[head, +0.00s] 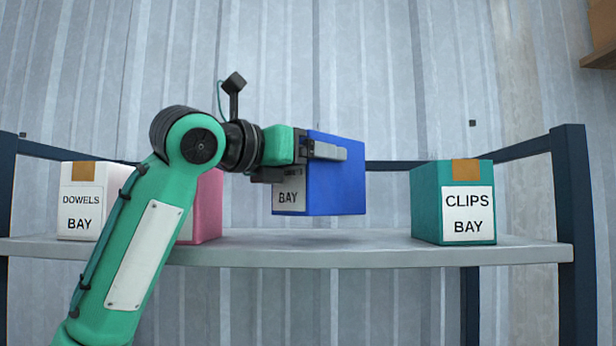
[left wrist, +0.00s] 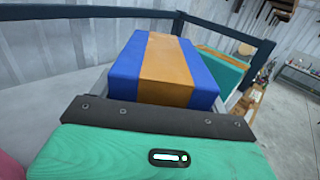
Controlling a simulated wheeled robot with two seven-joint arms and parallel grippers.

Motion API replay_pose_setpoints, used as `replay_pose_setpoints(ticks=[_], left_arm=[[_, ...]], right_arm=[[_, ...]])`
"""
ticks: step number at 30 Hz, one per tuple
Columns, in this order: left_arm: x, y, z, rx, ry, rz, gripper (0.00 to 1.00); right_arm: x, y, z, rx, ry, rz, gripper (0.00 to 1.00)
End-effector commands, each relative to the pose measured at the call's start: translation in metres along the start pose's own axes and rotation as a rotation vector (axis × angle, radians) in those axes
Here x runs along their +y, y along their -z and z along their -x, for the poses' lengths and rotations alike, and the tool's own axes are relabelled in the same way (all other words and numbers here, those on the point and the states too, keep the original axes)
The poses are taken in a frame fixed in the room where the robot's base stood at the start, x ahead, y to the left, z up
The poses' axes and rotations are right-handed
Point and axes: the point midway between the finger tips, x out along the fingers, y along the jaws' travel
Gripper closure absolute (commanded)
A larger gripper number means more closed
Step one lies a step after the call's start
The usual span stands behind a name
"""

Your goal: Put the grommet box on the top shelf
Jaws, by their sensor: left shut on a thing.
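A blue box (head: 337,185) with a white label hangs over the middle of the grey shelf (head: 330,252). The label is partly hidden by the gripper; "BAY" is readable, the upper word is not clear. My left gripper (head: 322,151) is shut on the upper part of the box. The box looks level, with its bottom a little above the shelf board. In the left wrist view the blue box (left wrist: 205,62) shows an orange strip along its top, beyond my gripper. My right gripper is in neither view.
A teal CLIPS box (head: 426,205) stands right of the blue box with a clear gap. A pink box (head: 207,210), partly behind my left arm, and a white DOWELS box (head: 80,195) stand to the left. A dark post (head: 574,220) bounds the shelf's right end.

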Motion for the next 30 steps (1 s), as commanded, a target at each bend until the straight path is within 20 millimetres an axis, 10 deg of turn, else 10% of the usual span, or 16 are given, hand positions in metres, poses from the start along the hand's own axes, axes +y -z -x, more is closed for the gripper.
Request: replay_pose_setpoints(ticks=[28, 29, 30], left_arm=[[0.0, 0.043, 0.001, -0.003, -0.001, 0.0, 0.62], [0.0, 0.043, 0.0, -0.001, 0.0, 0.0, 0.17], [0.0, 0.043, 0.0, -0.001, 0.0, 0.001, 0.09]], right_arm=[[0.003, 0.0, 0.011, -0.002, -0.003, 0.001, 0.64], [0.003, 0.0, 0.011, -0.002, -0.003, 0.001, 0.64], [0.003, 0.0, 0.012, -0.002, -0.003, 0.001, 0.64]])
